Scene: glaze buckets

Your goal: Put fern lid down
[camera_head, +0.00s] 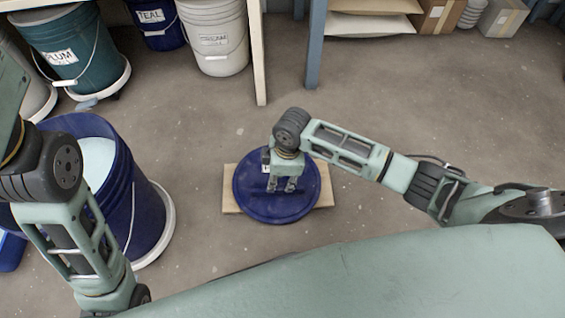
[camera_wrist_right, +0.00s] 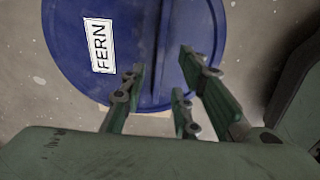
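The fern lid (camera_head: 300,208) is a round blue lid lying flat over a wooden piece on the floor, in the middle of the head view. In the right wrist view the lid (camera_wrist_right: 130,20) shows its white FERN label and a raised ridge across it. My right gripper (camera_head: 283,188) is over the lid, pointing down. In the wrist view its fingers (camera_wrist_right: 165,85) are spread apart, with the ridge in the gap and nothing clamped. Whether the fingertips touch the lid I cannot tell. My left arm is at the left; its gripper is out of view.
An open blue bucket (camera_head: 126,185) with pale glaze stands at the left on a white round base (camera_head: 160,235). The floor (camera_head: 430,100) right of the lid is clear.

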